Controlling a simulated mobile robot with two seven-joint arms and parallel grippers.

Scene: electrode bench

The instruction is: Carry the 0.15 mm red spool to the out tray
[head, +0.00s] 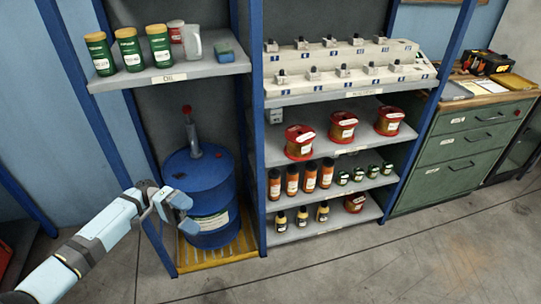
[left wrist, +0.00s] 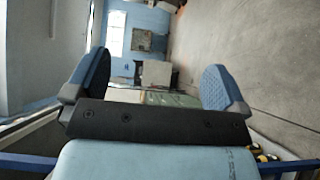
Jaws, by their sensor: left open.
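Three red spools with copper-coloured windings stand on the middle shelf, at left (head: 299,142), centre (head: 343,127) and right (head: 389,121). Another red spool (head: 355,203) stands on the lowest shelf at its right end. Their labels are too small to read, so I cannot tell which is 0.15 mm. My left gripper (head: 176,203) is in front of the blue drum, left of the spools and apart from them. In the left wrist view its two blue fingers (left wrist: 158,84) are wide apart with nothing between them. My right gripper is out of view. I cannot tell which tray is the out tray.
A yellow tray (head: 514,82) and papers lie on the green cabinet (head: 462,140) at right. The blue drum (head: 202,180) stands on a yellow grate. Blue rack posts (head: 250,130) flank the shelves. Bottles and jars fill the lower shelves. The floor (head: 400,260) in front is clear.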

